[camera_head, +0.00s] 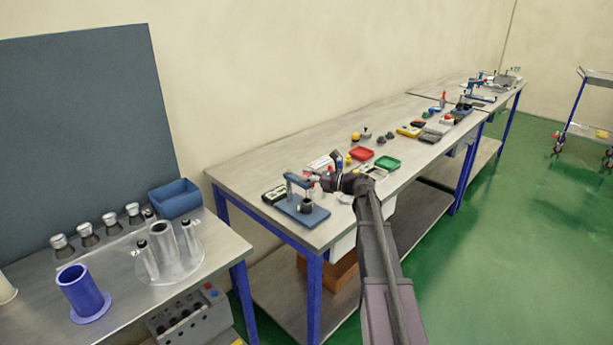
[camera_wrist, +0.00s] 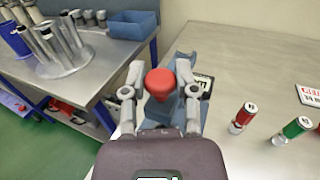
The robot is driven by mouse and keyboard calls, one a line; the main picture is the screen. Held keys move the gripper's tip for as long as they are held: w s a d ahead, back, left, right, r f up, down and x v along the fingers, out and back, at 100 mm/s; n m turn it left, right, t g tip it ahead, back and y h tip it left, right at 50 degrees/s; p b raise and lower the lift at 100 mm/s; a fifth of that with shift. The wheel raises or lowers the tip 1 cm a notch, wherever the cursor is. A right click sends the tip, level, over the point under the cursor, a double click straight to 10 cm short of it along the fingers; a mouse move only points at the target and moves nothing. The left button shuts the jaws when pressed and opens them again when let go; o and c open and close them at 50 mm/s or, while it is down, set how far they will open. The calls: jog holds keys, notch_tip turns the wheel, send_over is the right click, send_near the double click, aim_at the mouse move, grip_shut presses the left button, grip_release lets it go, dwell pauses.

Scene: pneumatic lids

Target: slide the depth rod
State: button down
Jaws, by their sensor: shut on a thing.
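A blue-grey bench device (camera_head: 303,212) with a flat base and an upright arm stands at the near end of the long workbench. My gripper (camera_head: 324,180) reaches it from the right. In the wrist view, my gripper (camera_wrist: 158,78) has its two fingers on either side of a red knob (camera_wrist: 160,84) and is shut on it. Part of the blue-grey device (camera_wrist: 202,158) shows behind and right of the fingers. I cannot make out a rod below the knob; the fingers and palm hide that part.
A red-banded cylinder (camera_wrist: 243,117) and a green-banded cylinder (camera_wrist: 293,130) stand right of my gripper. A red tray (camera_head: 361,153) and a green tray (camera_head: 388,163) lie farther along the bench (camera_head: 290,163). A side table (camera_head: 105,325) with metal parts and a blue bin (camera_head: 174,198) is at the left.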

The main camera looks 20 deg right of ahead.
jog(key=shift+r+p, duration=3.5)
jog(key=shift+w, duration=0.15)
jog(key=shift+c, duration=2)
grip_release()
jog(key=shift+r, duration=0.1)
jog(key=v, duration=1.2)
jog(key=shift+a, duration=0.1)
